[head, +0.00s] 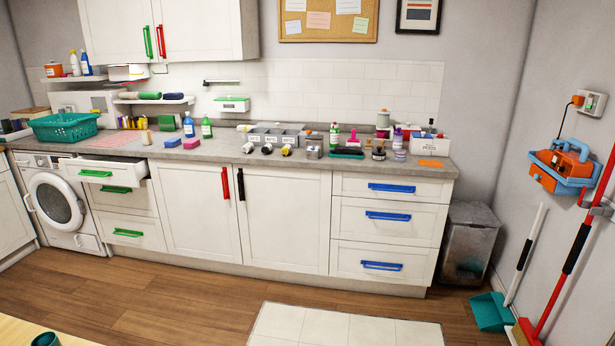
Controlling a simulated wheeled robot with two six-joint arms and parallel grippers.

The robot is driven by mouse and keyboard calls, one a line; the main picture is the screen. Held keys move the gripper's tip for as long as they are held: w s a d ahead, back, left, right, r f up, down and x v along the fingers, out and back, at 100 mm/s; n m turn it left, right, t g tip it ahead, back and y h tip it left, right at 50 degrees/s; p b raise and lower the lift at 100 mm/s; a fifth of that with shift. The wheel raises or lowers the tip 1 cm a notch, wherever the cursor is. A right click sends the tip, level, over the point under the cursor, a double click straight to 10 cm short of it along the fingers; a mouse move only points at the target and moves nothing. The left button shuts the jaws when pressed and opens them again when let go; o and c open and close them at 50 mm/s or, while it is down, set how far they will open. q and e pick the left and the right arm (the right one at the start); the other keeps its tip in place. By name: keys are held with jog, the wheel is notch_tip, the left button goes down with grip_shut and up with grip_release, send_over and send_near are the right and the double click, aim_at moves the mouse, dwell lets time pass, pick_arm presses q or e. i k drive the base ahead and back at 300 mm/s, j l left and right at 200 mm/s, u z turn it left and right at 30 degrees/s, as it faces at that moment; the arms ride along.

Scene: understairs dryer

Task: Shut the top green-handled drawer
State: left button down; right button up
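The top green-handled drawer (108,168) is pulled out below the counter, to the right of the washing machine. Its green handle (96,173) is on the front panel, and part of its open inside shows. Two more green-handled drawers sit below it, the middle one (137,200) and the bottom one (130,233), both flush with the cabinet. Neither of my grippers is in the head view.
A white washing machine (60,205) stands left of the drawers. Blue-handled drawers (388,216) at the right are shut. The wooden floor (190,290) before the cabinets is clear, with a pale mat (340,328) at the front.

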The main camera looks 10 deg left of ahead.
aim_at(105, 170)
jog(key=i+u, duration=0.15)
jog(key=i, duration=0.35)
jog(key=i+l+u, duration=0.1)
jog(key=i, duration=0.4)
jog(key=i+l+u, duration=0.15)
jog(key=i, duration=0.3)
jog(key=i+l+u, duration=0.15)
jog(key=i, duration=0.35)
jog(key=i+j+u, duration=0.25)
jog(key=i+u, duration=0.65)
jog(key=i, duration=0.2)
jog(key=i+l+u, duration=0.1)
jog(key=i+u, duration=0.35)
jog(key=i, duration=0.1)
